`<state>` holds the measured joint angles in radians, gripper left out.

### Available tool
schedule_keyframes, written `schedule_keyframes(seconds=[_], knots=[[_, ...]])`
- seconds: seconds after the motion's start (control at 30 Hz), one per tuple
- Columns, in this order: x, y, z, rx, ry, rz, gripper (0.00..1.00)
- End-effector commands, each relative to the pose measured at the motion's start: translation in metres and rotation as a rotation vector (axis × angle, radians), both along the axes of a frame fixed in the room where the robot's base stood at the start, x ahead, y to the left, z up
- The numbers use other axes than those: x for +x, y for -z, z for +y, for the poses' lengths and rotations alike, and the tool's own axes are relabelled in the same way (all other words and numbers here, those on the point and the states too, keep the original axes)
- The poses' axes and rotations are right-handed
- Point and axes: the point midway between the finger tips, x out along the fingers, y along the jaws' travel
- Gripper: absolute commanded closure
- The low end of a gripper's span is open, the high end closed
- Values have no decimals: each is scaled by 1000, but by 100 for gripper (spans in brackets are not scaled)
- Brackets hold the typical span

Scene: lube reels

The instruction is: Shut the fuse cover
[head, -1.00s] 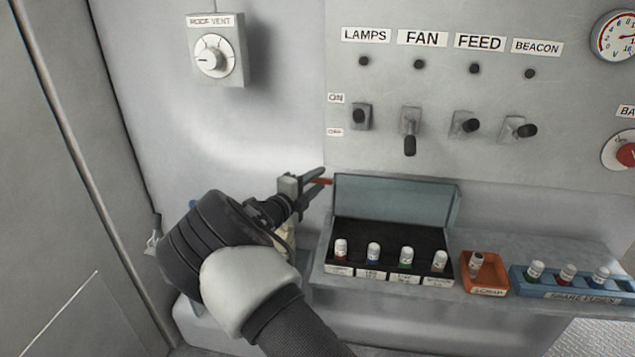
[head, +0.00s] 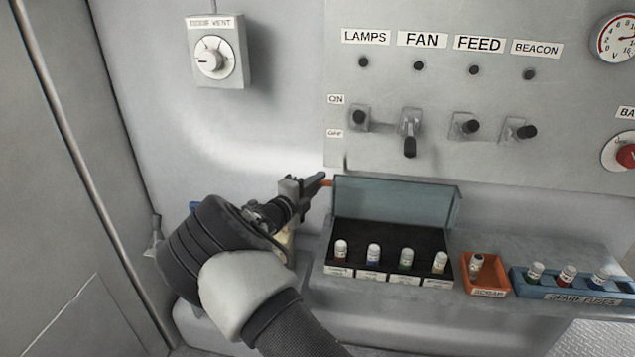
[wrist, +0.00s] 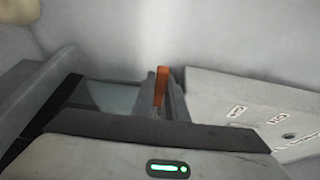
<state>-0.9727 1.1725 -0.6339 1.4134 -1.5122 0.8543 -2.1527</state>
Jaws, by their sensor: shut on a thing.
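The fuse cover (head: 395,203) is a grey-blue translucent lid. It stands open, roughly upright, along the back edge of the dark fuse box (head: 336,232). An orange tab (head: 327,183) sticks out at the cover's upper left corner. My gripper (head: 317,182) comes in from the left and its fingers are shut on this tab. The orange tab also shows between the fingers in the wrist view (wrist: 161,86). The box holds several fuses in a row, with labels along its front. The fingers hide part of the tab.
An orange scrap tray (head: 489,291) with one fuse and a blue spare fuses tray (head: 560,293) stand right of the box on the ledge. Switches with levers (head: 409,135) are on the panel above. A roof vent dial (head: 212,58) is at the upper left.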

Motion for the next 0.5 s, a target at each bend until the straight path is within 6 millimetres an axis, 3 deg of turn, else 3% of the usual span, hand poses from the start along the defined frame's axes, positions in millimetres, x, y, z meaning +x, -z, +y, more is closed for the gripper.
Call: schedule_keyframes(seconds=[0.2,0.5], knots=[[-17,-1,3,-19,-2,-106,100],[-54,0,7,-14,-1,-107,100]])
